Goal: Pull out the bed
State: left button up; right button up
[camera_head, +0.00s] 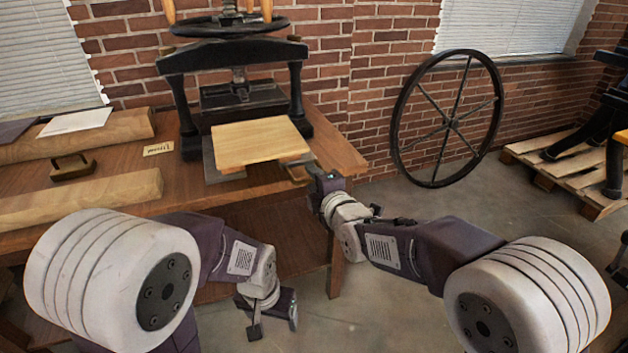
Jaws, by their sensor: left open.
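The bed (258,140) is a light wooden board that sticks out from the front of a black iron hand press (232,60) on the wooden table. A grey plate (217,165) shows under its left side. My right gripper (297,171) is at the bed's right front corner, with its fingers touching or very close to the edge. Whether they close on the bed is hard to see. My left gripper (272,322) hangs low in front of the table, open and empty, well apart from the bed.
The wooden table (338,153) also carries wooden blocks (85,196), a dark stamp-like tool (72,168), a small label (158,148) and paper (77,122) on the left. A large spoked wheel (447,120) leans on the brick wall. A pallet (560,165) stands right. Floor between is clear.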

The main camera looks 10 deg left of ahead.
jog(key=p+v, duration=0.2)
jog(key=v, duration=0.7)
jog(key=shift+r, duration=0.1)
